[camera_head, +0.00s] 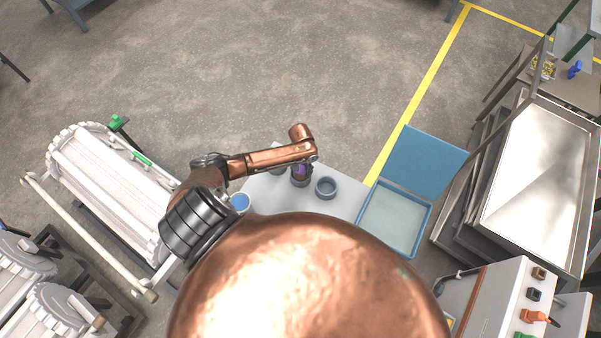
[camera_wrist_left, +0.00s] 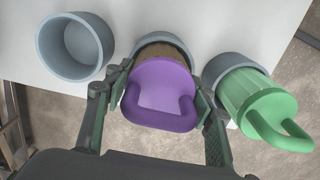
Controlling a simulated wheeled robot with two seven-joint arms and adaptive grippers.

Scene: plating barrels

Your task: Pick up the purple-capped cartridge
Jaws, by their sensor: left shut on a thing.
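The purple-capped cartridge (camera_wrist_left: 161,92) has a purple cap with a loop handle. In the left wrist view it sits in a grey round holder (camera_wrist_left: 157,44) on the white table. My left gripper (camera_wrist_left: 164,99) is shut on it, one finger on each side of the cap. In the head view the purple cap (camera_head: 301,170) shows small just below the end of my left arm, and the fingers are mostly hidden there. I cannot tell whether the cartridge's lower end is seated or lifted. My right gripper is not in view.
A green-capped cartridge (camera_wrist_left: 258,101) stands in a grey cup close beside my left gripper. An empty grey cup (camera_wrist_left: 74,47) is on the other side; it also shows in the head view (camera_head: 326,188). A blue tray (camera_head: 428,228) lies right of the table (camera_head: 345,205). A white barrel (camera_head: 112,180) stands left.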

